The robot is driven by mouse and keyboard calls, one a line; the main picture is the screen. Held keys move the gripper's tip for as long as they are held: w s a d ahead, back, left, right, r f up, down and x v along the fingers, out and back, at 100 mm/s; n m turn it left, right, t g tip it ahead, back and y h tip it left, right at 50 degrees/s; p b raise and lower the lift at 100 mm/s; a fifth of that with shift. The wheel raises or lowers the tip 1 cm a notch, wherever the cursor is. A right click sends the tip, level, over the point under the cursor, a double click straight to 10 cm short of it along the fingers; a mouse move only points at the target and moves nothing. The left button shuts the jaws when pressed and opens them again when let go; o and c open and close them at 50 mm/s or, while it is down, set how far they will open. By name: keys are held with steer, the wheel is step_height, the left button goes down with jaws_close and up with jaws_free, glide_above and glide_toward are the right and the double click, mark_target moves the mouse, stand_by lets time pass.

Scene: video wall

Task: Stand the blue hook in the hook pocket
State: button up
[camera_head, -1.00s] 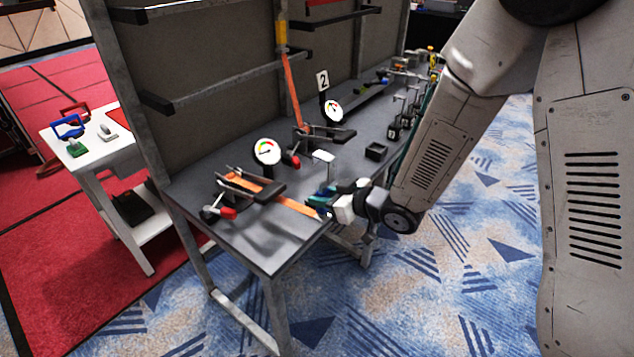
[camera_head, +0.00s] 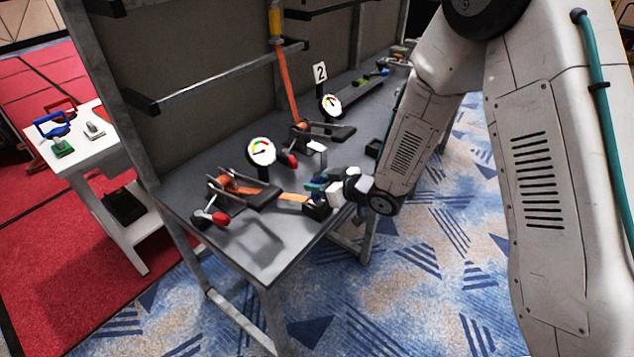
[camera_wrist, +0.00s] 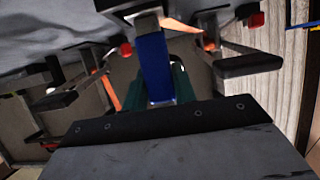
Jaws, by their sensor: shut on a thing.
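My gripper (camera_head: 318,186) is low over the front right edge of the grey bench in the head view. In the wrist view its green fingers (camera_wrist: 160,84) are shut on the blue hook (camera_wrist: 154,62), a blue strip with a metal piece at its far end. In the head view the hook is too small and covered to make out its tilt. A small dark open box (camera_head: 373,148), perhaps the hook pocket, stands farther along the bench, partly behind my arm. Another dark block (camera_head: 317,209) is just below my gripper. I cannot tell which is the pocket.
A white side table (camera_head: 85,160) stands left.

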steer(key=o, duration=0.9)
steer(key=shift+f, duration=0.15)
